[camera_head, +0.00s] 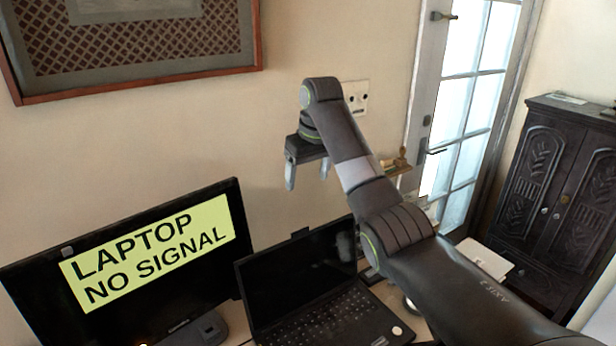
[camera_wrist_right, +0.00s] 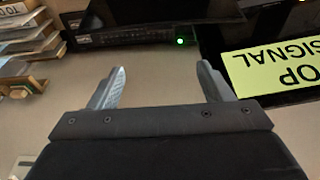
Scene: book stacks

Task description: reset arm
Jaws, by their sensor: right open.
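My right arm comes in from the lower right in the head view, raised and bent above the desk. My right gripper (camera_head: 307,172) is open and empty, with its two fingers pointing down in front of the wall, above the black laptop (camera_head: 300,282). In the right wrist view the two fingers of the right gripper (camera_wrist_right: 162,88) stand wide apart with nothing between them. My left gripper is not seen in either view.
A monitor (camera_head: 150,290) with a yellow "LAPTOP NO SIGNAL" label stands left of the laptop. A framed picture (camera_head: 130,75) hangs on the wall. A glass-paned door (camera_head: 465,105) and a dark carved cabinet (camera_head: 555,190) are at the right. Stacked items (camera_wrist_right: 25,45) show in the wrist view.

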